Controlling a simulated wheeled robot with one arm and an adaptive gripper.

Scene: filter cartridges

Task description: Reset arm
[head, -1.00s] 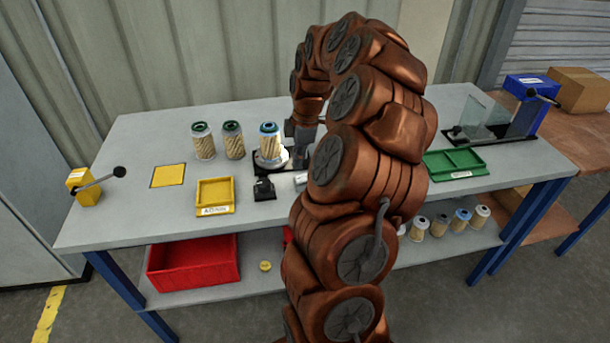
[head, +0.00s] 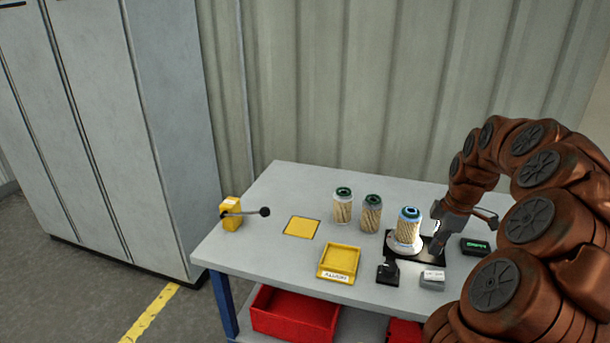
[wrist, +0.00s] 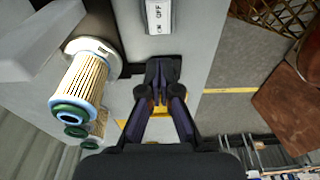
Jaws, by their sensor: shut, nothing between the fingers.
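My gripper (head: 438,244) is at the right of a filter cartridge (head: 408,226) that stands upright on a black fixture with a bright white base. In the wrist view my gripper's fingers (wrist: 160,82) meet at their tips with nothing between them. The cartridge (wrist: 78,84) shows at the left there, with pale pleats and a dark green end, apart from the fingers. My arm (head: 535,220) arches in from the right of the head view.
Two more cartridges (head: 343,206) (head: 371,214) stand to the left. A yellow tray (head: 338,277), a yellow square (head: 301,228), a yellow box with a lever (head: 231,214), a switch box (head: 432,279) and a small display (head: 475,247) are on the table. A red bin (head: 293,314) is below.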

